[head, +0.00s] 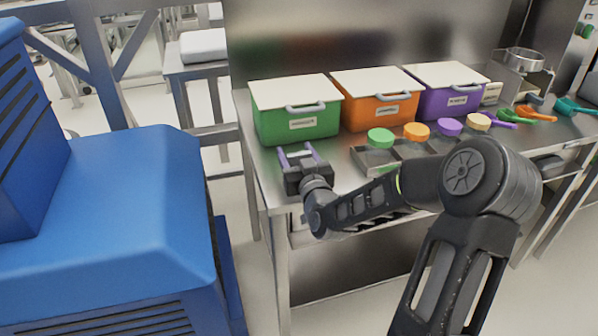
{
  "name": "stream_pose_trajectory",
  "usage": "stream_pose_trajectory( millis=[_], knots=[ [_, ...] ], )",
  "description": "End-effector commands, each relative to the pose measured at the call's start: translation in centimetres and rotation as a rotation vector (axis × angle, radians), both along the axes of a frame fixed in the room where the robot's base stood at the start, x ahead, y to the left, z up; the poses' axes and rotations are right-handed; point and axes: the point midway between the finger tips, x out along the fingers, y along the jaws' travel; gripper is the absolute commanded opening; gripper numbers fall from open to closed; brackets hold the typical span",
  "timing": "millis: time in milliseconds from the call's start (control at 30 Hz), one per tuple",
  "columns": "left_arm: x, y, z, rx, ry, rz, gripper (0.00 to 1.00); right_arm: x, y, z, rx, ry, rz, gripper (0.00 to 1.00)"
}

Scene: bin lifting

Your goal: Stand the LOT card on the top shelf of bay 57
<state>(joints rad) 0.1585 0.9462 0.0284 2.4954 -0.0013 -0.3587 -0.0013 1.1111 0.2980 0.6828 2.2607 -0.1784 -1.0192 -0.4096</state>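No LOT card that I can identify and no shelf marked bay 57 show in the head view. My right gripper (298,150) is over the left front part of the steel bench, in front of the green bin (297,118). Its two fingers point toward the bin and stand apart with nothing seen between them. Whether they touch the bench top is hard to tell. My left gripper is out of view.
An orange bin (379,104) and a purple bin (448,94), both with cream lids, stand right of the green one. Round coloured lids, trays and scoops (538,113) lie on the bench (262,174). A large blue machine (110,215) fills the left.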

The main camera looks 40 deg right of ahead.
Motion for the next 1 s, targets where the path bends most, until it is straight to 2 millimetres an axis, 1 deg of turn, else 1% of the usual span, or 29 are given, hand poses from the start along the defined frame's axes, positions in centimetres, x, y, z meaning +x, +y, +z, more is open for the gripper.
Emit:
stream_pose_trajectory(
  millis=[33,67,533,767,867,1000],
  knots=[
    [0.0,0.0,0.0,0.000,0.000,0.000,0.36,0.0,0.0,0.0,0.000,0.000,0.000,0.49],
    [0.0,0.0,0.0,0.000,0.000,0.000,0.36,0.0,0.0,0.0,0.000,0.000,0.000,0.47],
    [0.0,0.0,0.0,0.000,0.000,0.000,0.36,0.0,0.0,0.0,0.000,0.000,0.000,0.08],
    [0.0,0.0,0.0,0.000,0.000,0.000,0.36,0.0,0.0,0.4,-0.001,-0.001,0.000,0.07],
    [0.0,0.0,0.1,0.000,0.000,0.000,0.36,0.0,0.0,1.3,-0.004,-0.002,0.000,0.07],
    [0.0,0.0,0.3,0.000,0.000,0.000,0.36,0.0,0.0,3.6,-0.008,-0.004,0.000,0.07]
  ],
)
